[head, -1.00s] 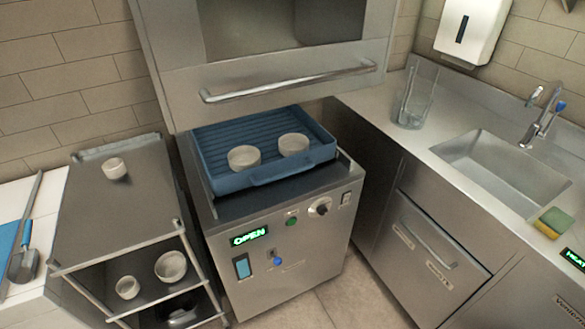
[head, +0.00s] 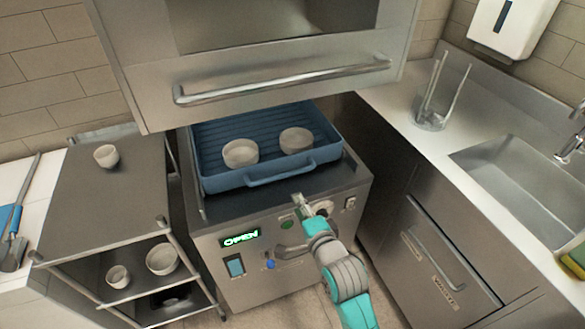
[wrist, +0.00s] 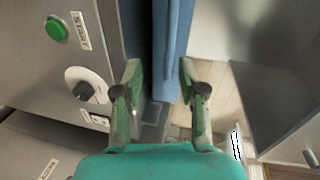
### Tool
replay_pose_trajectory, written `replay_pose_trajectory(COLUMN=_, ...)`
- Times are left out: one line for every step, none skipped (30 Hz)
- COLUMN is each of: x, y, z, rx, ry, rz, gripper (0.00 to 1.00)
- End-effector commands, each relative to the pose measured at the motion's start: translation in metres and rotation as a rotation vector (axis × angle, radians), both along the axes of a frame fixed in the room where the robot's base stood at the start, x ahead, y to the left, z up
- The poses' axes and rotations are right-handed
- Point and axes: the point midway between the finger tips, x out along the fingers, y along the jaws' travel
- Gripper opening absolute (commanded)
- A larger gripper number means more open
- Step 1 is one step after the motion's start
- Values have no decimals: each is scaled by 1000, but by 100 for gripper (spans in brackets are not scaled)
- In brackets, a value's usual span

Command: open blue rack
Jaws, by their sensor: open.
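The blue rack (head: 215,181) sits in the machine under its raised hood and holds two white bowls, the left bowl (head: 240,153) and the right bowl (head: 296,140). A handle (head: 282,176) runs along its front. My gripper (head: 300,198) is just in front of and below the handle's right part in the head view. In the wrist view my gripper (wrist: 158,70) is open, with a blue part of the rack (wrist: 168,45) showing between and beyond its fingers. I cannot tell whether any finger touches it.
The machine's lit display (head: 240,240) reads OPEN. The hood handle (head: 285,82) is above the rack. A cart (head: 110,195) with bowls stands left. A counter with a sink (head: 515,175) and a glass container (head: 433,110) is at right.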

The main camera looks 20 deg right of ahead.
Motion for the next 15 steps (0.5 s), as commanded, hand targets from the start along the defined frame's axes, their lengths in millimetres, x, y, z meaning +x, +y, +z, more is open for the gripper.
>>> replay_pose_trajectory(x=8, y=0, z=6, rx=24, ry=-4, rz=-5, gripper=41)
replay_pose_trajectory(x=12, y=-1, z=9, rx=37, ry=-4, rz=-7, gripper=41)
replay_pose_trajectory(x=15, y=-1, z=11, rx=50, ry=-3, rz=-9, gripper=41)
replay_pose_trajectory(x=17, y=-1, z=12, rx=59, ry=-3, rz=-11, gripper=41)
replay_pose_trajectory(x=19, y=-1, z=13, rx=65, ry=-3, rz=-12, gripper=41)
replay_pose_trajectory(x=21, y=-1, z=14, rx=70, ry=-3, rz=-12, gripper=41)
replay_pose_trajectory(x=22, y=-1, z=14, rx=72, ry=-3, rz=-13, gripper=41)
replay_pose_trajectory(x=24, y=-1, z=13, rx=73, ry=-2, rz=-13, gripper=41)
replay_pose_trajectory(x=27, y=-1, z=12, rx=74, ry=-2, rz=-13, gripper=41)
replay_pose_trajectory(x=30, y=-1, z=12, rx=73, ry=-2, rz=-13, gripper=41)
replay_pose_trajectory(x=34, y=-1, z=12, rx=73, ry=-3, rz=-13, gripper=41)
replay_pose_trajectory(x=39, y=-1, z=10, rx=73, ry=-3, rz=-13, gripper=41)
replay_pose_trajectory(x=44, y=-1, z=9, rx=73, ry=-2, rz=-13, gripper=41)
replay_pose_trajectory(x=49, y=-1, z=9, rx=72, ry=-3, rz=-13, gripper=41)
replay_pose_trajectory(x=56, y=-1, z=7, rx=72, ry=-3, rz=-13, gripper=41)
